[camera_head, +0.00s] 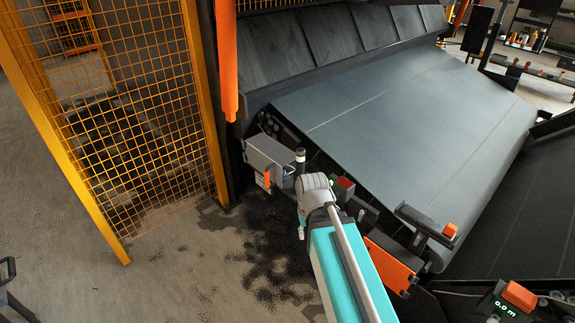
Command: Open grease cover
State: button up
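A grey metal box (270,153) sits at the left end of the conveyor, with a small orange handle-like part (266,179) low on its front. It may be the grease housing with its cover, but I cannot tell for sure, nor whether a cover stands open. My arm reaches up from the bottom, and its grey wrist is just right of and below the box. My gripper's fingers cannot be made out beyond the wrist, so their opening and any contact with the box are unclear.
A yellow-framed mesh fence (130,110) stands left of the box. An orange post (227,60) hangs above it. A wide dark conveyor belt (410,115) fills the right. An orange panel (390,265) is beside my arm. Dark crumbs (265,240) lie on the floor, otherwise open at lower left.

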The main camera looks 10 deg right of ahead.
aim_at(267, 156)
jog(key=i, duration=1.1)
jog(key=u, duration=0.05)
